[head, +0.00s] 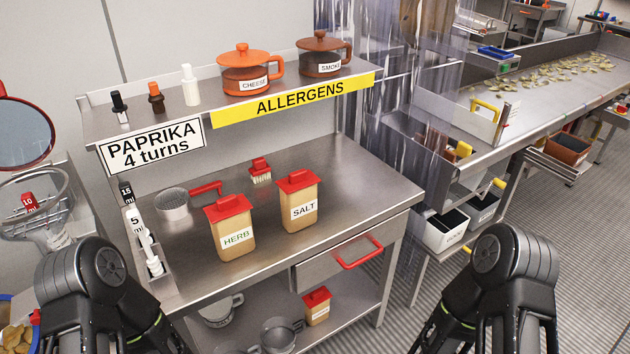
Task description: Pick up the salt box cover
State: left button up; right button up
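The salt box (299,218) is a beige container with a white SALT label, standing upright on the steel table. Its red cover (298,181) sits on top of it and has a raised knob. The herb box (236,243) stands just left of it, also beige, with its own red cover (228,205). My two black arms show at the bottom left and bottom right, in front of the table and apart from the boxes. My gripper fingertips are not visible.
A red-handled brush (260,172) and a red-handled strainer (175,204) lie behind the boxes. A shelf above holds orange (247,72) and brown (323,57) lidded jars. A drawer with a red handle (358,252) is below. The table's right part is clear.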

aim_at(299, 180)
jog(key=i+l, duration=0.15)
jog(key=l, duration=0.35)
jog(key=i+l+u, duration=0.15)
jog(key=l, duration=0.35)
jog(key=i+l, duration=0.15)
jog(key=l, duration=0.35)
jog(key=i+l+u, duration=0.15)
jog(key=l, duration=0.85)
jog(key=i+u, duration=0.05)
jog(key=i, duration=0.05)
